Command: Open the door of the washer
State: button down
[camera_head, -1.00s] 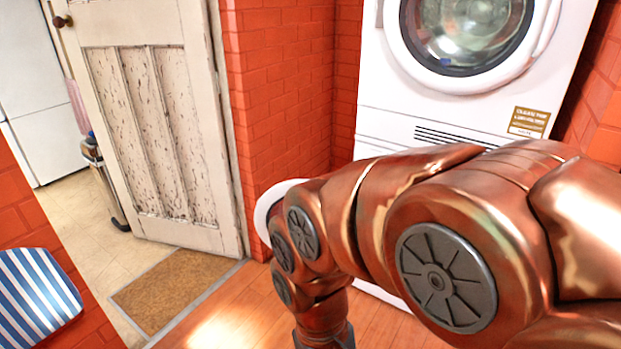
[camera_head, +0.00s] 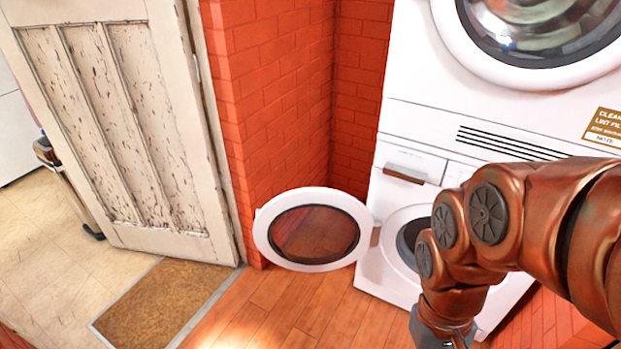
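The white washer (camera_head: 378,262) stands at the lower right, under a second white machine with a round glass door. Its round door (camera_head: 265,236), a white ring with dark glass, stands swung wide out to the left of the body. The washer's round opening (camera_head: 397,240) shows in part; my copper arm hides its right side. My gripper (camera_head: 440,338) is at the bottom edge, low in front of the washer and apart from the door. Its fingers are mostly cut off by the frame.
The upper machine (camera_head: 420,85) has a vent and a brown label. A red brick wall (camera_head: 280,110) is left of the washer. A worn white room door (camera_head: 150,180) stands at the left, with a brown mat (camera_head: 160,300) near it. The wooden floor (camera_head: 300,310) before the washer door is clear.

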aim_at(367, 235)
jog(key=i, duration=0.65)
jog(key=u, duration=0.85)
jog(key=i, duration=0.55)
jog(key=u, duration=0.65)
